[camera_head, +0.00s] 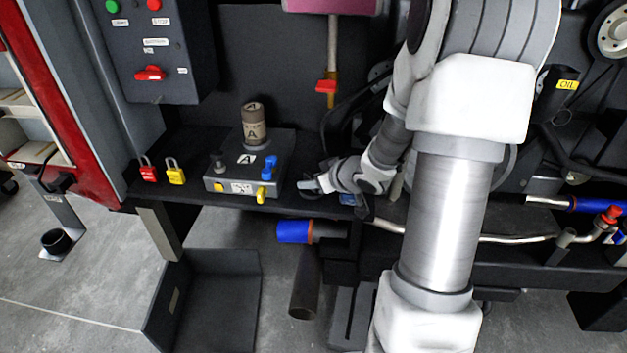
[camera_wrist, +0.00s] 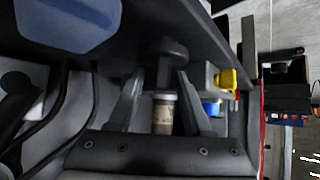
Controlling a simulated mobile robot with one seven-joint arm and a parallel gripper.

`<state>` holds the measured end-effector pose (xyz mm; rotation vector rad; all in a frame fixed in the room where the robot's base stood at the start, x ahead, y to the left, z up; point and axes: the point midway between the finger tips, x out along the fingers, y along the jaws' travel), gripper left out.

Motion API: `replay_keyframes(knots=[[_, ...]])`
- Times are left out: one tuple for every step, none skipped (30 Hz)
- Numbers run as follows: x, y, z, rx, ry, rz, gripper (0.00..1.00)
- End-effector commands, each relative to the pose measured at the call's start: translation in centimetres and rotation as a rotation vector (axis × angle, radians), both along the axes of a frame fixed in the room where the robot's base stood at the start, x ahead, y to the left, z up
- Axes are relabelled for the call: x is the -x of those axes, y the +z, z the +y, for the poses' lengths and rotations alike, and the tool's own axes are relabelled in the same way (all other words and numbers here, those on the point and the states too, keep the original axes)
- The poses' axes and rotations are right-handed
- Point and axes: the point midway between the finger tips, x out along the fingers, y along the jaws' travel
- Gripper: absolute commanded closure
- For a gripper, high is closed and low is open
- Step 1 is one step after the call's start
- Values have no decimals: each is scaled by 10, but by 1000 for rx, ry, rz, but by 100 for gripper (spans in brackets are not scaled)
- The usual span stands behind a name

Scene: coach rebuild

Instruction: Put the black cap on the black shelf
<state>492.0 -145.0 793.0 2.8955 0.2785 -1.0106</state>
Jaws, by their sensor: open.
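A dark mushroom-shaped piece, which looks like the black cap (camera_wrist: 172,50), shows in the wrist view just beyond and between my fingertips. I cannot tell whether the fingers touch it. My gripper (camera_head: 306,186) is open, beside the right side of the grey box marked A in the head view; its two fingers also show in the wrist view (camera_wrist: 160,78). In the head view a small dark shape lies at the fingertips, too unclear to identify. The black shelf (camera_head: 163,196) runs along the front, under the box and padlocks.
The grey box (camera_head: 222,184) carries a brown cylinder (camera_head: 254,130) and blue and yellow fittings. A red padlock (camera_head: 148,172) and a yellow padlock (camera_head: 175,173) stand left of it. A blue-ended pipe (camera_head: 294,232) sticks out below the shelf. A black bin (camera_head: 215,310) stands on the floor.

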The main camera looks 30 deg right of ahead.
Motion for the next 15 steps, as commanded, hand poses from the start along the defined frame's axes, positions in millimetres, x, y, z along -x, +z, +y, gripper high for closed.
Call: replay_keyframes(knots=[[4,7,-2,1,-2,-1,51],[7,10,-2,1,-3,0,51],[12,14,-3,1,-3,0,51],[16,18,-4,1,-3,-1,51],[21,23,-5,1,-4,-1,51],[27,29,-7,2,-5,0,51],[32,33,-8,2,-4,0,51],[38,38,-8,2,-3,-1,51],[45,43,-10,2,-5,-1,51],[50,47,-11,2,-4,0,51],[55,51,-12,2,-4,0,51],[61,56,-13,2,-3,-1,51],[65,59,-14,2,-4,0,51],[69,62,-14,1,-4,0,51],[74,66,-15,2,-2,-1,51]])
